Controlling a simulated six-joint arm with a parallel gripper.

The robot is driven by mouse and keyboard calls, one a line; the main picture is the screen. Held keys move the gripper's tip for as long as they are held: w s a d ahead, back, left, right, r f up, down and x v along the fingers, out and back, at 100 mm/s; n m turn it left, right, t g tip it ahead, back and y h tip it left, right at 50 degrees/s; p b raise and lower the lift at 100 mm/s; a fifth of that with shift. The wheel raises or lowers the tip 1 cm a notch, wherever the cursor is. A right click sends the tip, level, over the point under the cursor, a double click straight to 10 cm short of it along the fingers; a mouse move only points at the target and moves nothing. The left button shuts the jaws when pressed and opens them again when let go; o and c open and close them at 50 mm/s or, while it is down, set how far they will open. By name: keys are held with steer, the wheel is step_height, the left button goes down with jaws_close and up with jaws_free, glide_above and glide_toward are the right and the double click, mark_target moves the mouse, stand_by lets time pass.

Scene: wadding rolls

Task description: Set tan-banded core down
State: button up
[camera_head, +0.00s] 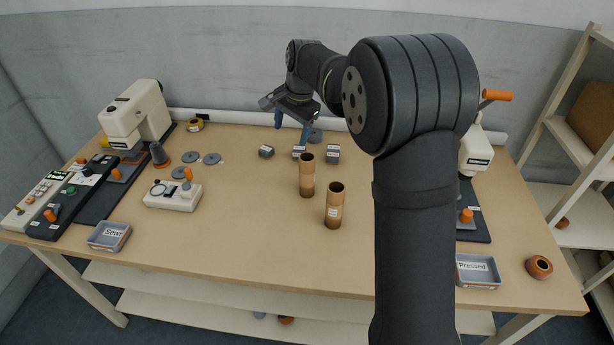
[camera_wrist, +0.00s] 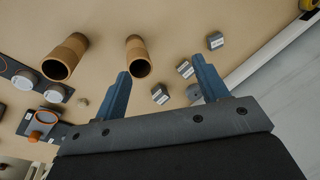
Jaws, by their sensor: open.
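Two brown tubular cores stand upright on the table, one at mid-table (camera_head: 307,180) and one nearer the front (camera_head: 334,212). Both look tan with a dark open top, and I cannot tell which is the tan-banded one. In the wrist view they are the larger core (camera_wrist: 72,50) and the smaller core (camera_wrist: 137,50). My gripper (camera_head: 292,127) hangs behind both cores, above the back of the table, apart from them. Its blue fingers (camera_wrist: 161,72) are spread with nothing between them, and the smaller core lies just beyond the left finger.
Small dark labelled blocks (camera_head: 333,154) sit below and around my gripper. Grey discs (camera_head: 211,158) lie at left, near a white control box (camera_head: 173,196). A "Sewn" tray (camera_head: 110,236) stands front left and a "Pressed" tray (camera_head: 477,271) front right. The front middle of the table is clear.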

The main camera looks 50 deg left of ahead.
steer(key=s+a+r+n+t+y, duration=0.2)
steer(key=s+n+y, duration=0.3)
steer(key=s+y, duration=0.4)
steer(key=w+d+f+n+t+h, duration=0.1)
steer(key=w+d+f+t+h, duration=0.15)
steer(key=d+t, duration=0.85)
steer(key=g, duration=0.3)
glide_toward(306, 169)
steer(key=shift+y, duration=0.35)
steer(key=x, duration=0.8)
steer(key=shift+w+d+f, duration=0.15)
steer(key=shift+f, duration=0.1)
steer(key=shift+r+x, duration=0.2)
steer(key=shift+x, duration=2.85)
steer(key=c, duration=1.2)
